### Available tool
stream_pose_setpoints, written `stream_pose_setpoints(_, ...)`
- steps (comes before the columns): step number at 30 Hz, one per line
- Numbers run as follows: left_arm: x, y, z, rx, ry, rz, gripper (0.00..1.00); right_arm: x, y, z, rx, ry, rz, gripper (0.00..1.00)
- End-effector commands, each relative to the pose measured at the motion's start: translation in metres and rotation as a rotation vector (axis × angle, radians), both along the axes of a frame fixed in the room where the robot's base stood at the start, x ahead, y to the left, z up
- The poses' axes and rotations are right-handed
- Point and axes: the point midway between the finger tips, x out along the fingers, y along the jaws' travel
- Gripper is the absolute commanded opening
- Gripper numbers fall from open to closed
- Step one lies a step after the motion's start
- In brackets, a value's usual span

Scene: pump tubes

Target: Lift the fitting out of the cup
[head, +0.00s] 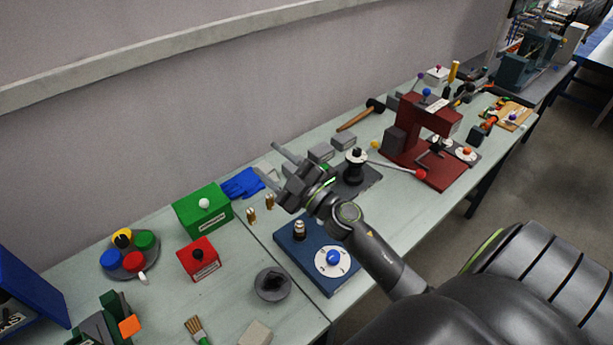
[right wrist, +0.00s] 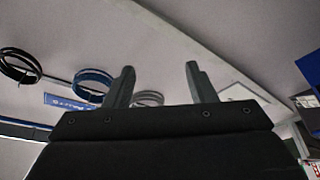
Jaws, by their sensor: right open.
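My right gripper (head: 268,157) is raised above the back of the bench, its two fingers apart and empty, pointing to the upper left. In the right wrist view its fingers (right wrist: 160,72) stand wide apart with nothing between them. A low round grey dish (head: 261,291) with something black in it stands on the bench, below and away from the gripper; it may be the cup. Two small brass fittings (head: 252,215) (head: 269,202) stand upright behind it. A silver-and-dark fitting (head: 299,230) stands on a blue base (head: 318,277). I cannot tell which fitting sits in a cup.
The blue base also carries a white dial with a blue knob (head: 334,257). Green (head: 203,211) and red (head: 199,260) boxes stand left. A black post (head: 355,166) and a red press (head: 428,112) stand right. The right wrist view shows wall and coiled hoses (right wrist: 93,78).

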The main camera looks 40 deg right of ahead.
Motion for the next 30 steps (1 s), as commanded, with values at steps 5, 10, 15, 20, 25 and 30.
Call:
stream_pose_setpoints(5,0.0,-0.002,0.003,-0.003,0.0,0.001,0.6,0.014,0.05,-0.002,-0.232,0.022,0.314,0.51)
stream_pose_setpoints(10,-0.001,-0.004,0.005,-0.004,0.001,0.002,0.6,0.02,0.07,-0.033,-0.464,0.19,0.554,0.51)
stream_pose_setpoints(15,-0.001,-0.004,0.007,-0.004,0.002,0.002,0.6,0.021,0.054,-0.071,-0.682,0.485,0.699,0.51)
stream_pose_setpoints(20,-0.001,-0.004,0.009,-0.004,0.003,0.002,0.6,0.019,0.01,-0.096,-0.842,0.848,0.722,0.51)
stream_pose_setpoints(25,-0.002,-0.003,0.01,-0.004,0.003,0.002,0.6,0.009,-0.044,-0.098,-0.925,1.212,0.645,0.51)
stream_pose_setpoints(30,-0.002,-0.003,0.011,-0.004,0.004,0.002,0.6,0.0,-0.076,-0.091,-0.943,1.432,0.56,0.51)
